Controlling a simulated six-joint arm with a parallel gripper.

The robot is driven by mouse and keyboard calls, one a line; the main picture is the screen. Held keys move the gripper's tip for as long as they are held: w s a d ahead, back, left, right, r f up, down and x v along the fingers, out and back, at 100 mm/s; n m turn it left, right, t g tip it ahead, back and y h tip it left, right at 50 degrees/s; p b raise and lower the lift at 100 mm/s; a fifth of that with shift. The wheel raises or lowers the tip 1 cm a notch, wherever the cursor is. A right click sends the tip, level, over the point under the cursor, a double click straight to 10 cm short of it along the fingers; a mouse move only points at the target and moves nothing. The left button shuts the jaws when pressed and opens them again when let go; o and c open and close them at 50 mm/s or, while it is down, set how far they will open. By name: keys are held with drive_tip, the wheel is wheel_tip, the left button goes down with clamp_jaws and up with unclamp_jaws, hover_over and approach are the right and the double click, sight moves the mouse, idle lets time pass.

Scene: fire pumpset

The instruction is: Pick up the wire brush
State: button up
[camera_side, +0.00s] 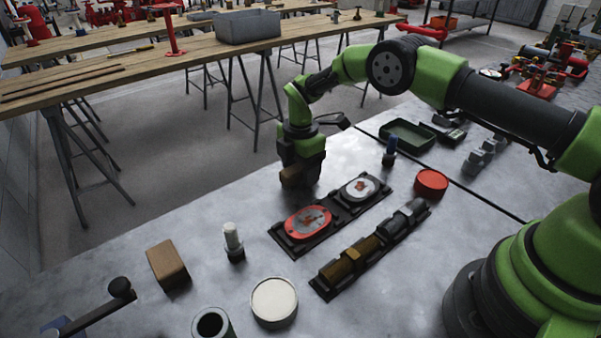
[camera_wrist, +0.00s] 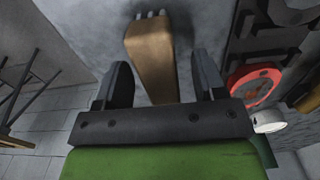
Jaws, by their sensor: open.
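The wire brush shows in the wrist view as a brown wooden block (camera_wrist: 150,58) with short grey bristle tufts at its far end. It lies on the grey table between the two dark fingers of my gripper (camera_wrist: 162,75), with a gap on both sides. The near end of the brush is hidden behind the gripper body. In the side view my gripper (camera_side: 302,172) points down at the table's far edge, and a brown part of the brush (camera_side: 293,178) shows at its fingers. My gripper is open.
A black tray with a red oval part (camera_side: 307,222) lies just right of my gripper. A row of brass and grey fittings (camera_side: 370,250) lies nearer. A wooden block (camera_side: 167,265), a white-topped bolt (camera_side: 233,242) and a round white lid (camera_side: 274,302) stand to the left.

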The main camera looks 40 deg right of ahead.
drive_tip(key=c, duration=1.1)
drive_tip(key=shift+o, duration=0.2)
drive_tip(key=shift+r, duration=0.1)
wheel_tip(320, 180, up, 10)
drive_tip(key=shift+f, duration=0.1)
